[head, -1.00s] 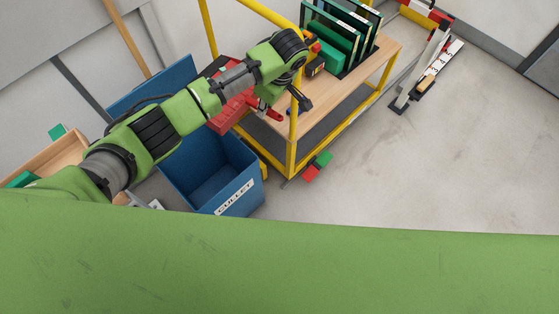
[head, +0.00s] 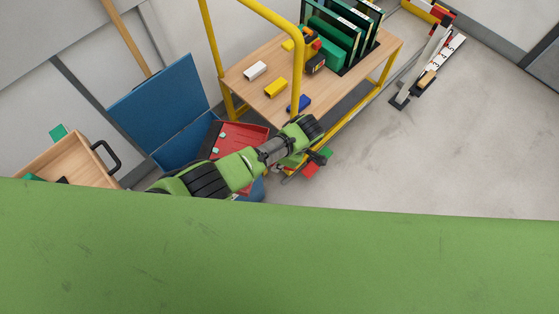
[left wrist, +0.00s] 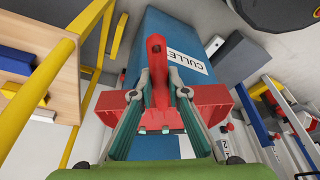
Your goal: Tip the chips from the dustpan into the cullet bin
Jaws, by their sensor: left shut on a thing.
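The red dustpan (head: 243,137) is over or beside the blue cullet bin (head: 180,150) in the head view, with small pale green chips (head: 215,150) in its left part. The bin's blue lid (head: 160,95) stands up behind it; my arm hides much of the bin. In the left wrist view my left gripper (left wrist: 160,85) is shut on the handle of the dustpan (left wrist: 215,105), and the bin (left wrist: 150,35) with its CULLET label shows beyond. I cannot tell how far the dustpan is tilted. My right gripper is in neither view.
A yellow-framed cart (head: 298,70) with several blocks and a rack of green-edged panes (head: 335,40) stands right of the bin. A wooden box (head: 75,160) with a black handle is at left.

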